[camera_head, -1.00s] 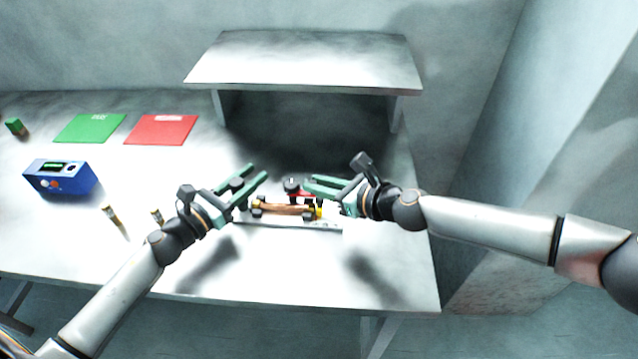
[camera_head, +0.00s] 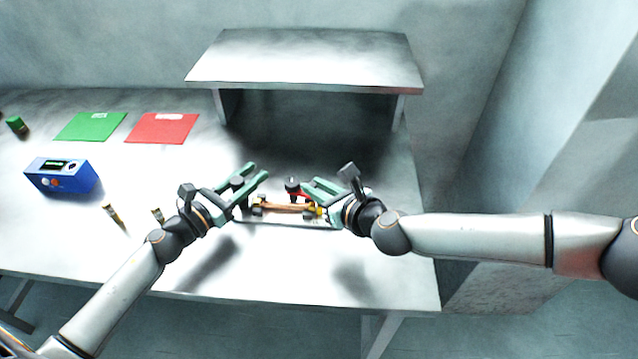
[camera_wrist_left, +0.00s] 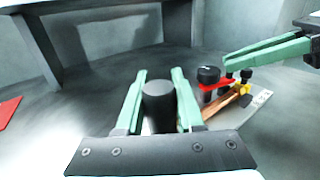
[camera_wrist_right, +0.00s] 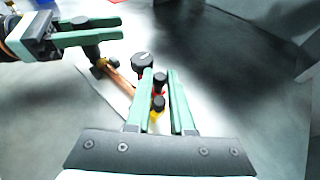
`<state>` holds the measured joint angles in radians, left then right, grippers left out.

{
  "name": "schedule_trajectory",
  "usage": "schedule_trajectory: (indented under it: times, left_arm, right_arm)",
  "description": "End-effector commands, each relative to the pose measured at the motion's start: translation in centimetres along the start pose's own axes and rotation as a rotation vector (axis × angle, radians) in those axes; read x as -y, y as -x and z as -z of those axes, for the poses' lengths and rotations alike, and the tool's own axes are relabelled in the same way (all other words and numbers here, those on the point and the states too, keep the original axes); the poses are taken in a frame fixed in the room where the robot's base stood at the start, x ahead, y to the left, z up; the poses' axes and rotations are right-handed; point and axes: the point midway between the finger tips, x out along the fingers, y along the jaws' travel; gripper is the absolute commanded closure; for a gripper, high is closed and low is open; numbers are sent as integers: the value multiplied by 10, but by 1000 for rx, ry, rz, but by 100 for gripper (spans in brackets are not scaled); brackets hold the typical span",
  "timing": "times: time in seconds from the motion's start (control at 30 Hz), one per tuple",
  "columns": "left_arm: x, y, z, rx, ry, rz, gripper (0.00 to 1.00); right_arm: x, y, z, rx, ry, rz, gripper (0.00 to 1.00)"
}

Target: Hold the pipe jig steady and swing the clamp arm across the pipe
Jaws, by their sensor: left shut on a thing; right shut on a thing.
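The pipe jig has a pale base plate (camera_head: 282,221), and a copper pipe (camera_head: 290,208) lies along it. The red clamp arm (camera_head: 304,196) is behind the pipe, beside a large black knob (camera_head: 291,183); the arm also shows in the left wrist view (camera_wrist_left: 213,86). My left gripper (camera_head: 257,172) is shut on a black upright post (camera_wrist_left: 158,94) at the jig's left side. My right gripper (camera_head: 309,185) is shut on a small black peg (camera_wrist_right: 162,103) at the clamp arm; my fingers partly hide the arm there. Whether the arm lies over the pipe cannot be told.
A grey shelf (camera_head: 305,62) stands at the back. Green (camera_head: 90,126) and red (camera_head: 162,128) mats, a blue box (camera_head: 60,176) with buttons and two small brassy pieces (camera_head: 113,215) are to the left. The front of the table is clear.

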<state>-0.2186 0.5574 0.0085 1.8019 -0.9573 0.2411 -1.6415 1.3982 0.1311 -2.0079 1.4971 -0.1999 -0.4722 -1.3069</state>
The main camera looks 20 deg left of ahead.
Motion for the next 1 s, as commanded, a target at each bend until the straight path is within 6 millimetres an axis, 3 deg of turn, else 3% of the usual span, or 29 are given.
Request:
schedule_trajectory:
  times: [0.43, 1.0]
  left_arm:
    - [0, 0, 0, 0, 0, 1, 100]
    - [2, 0, 0, 0, 0, 4, 100]
  right_arm:
    - [-30, 5, 2, -1, -158, 365, 100]
    - [-47, 2, 0, 2, -294, 705, 100]
